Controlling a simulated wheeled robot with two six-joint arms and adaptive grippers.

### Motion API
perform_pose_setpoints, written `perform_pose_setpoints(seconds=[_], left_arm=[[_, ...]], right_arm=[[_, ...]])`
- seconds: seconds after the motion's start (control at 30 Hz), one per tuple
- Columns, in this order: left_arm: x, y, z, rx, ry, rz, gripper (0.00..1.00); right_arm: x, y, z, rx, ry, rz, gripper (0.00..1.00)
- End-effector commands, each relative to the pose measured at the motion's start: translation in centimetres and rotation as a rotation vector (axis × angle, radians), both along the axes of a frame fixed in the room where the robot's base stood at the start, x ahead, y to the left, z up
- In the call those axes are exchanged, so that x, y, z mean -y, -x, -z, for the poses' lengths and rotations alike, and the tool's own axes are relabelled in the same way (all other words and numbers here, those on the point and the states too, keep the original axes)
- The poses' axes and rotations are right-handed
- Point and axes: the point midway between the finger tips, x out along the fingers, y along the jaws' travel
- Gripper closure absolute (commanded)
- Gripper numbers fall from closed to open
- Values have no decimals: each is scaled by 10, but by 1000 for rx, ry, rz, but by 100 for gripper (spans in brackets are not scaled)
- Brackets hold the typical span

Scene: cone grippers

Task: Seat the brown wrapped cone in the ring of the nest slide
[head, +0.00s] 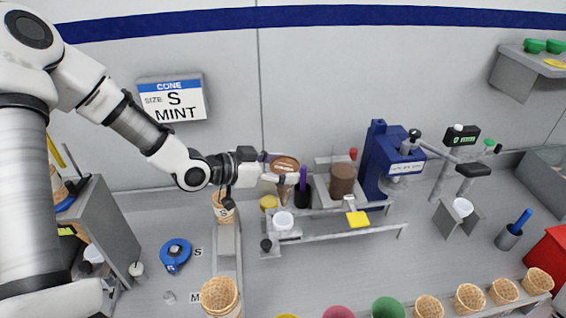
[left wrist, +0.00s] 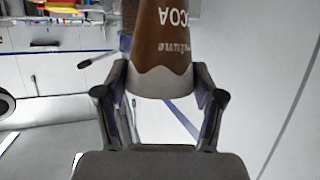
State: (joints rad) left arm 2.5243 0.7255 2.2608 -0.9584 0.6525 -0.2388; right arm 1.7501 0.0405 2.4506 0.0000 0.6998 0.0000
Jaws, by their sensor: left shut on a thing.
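The brown wrapped cone (head: 284,192) hangs upright, wide end up, above the work surface. Its brown wrap with "COCOA" lettering also fills the top of the left wrist view (left wrist: 165,35). My left gripper (head: 279,175) is shut on this cone, with one finger on each side of it in the left wrist view. Below the cone stands a low grey metal stand with a white round piece (head: 283,221) and a black knob (head: 266,245). I cannot tell for sure which part is the nest slide's ring. My right gripper is not in view.
A purple-handled tool in a dark cup (head: 302,196) stands close right of the cone. A brown tub (head: 342,180) and a blue machine (head: 385,165) stand farther right. Stacked waffle cones (head: 219,294) sit at front left. A blue tape roll (head: 175,255) lies on the counter.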

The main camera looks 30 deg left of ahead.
Motion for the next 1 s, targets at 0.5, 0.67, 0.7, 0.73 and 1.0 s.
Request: perform_pose_setpoints(seconds=[0.5,0.67,0.7,0.73,1.0], left_arm=[[0,0,55,0,0,0,48],[0,0,71,0,0,0,48],[0,-1,74,0,0,0,48],[0,-1,77,0,0,0,48],[0,-1,103,0,0,0,48]], right_arm=[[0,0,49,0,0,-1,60],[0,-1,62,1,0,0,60],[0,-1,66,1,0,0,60],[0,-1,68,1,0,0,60],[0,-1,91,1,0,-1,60]])
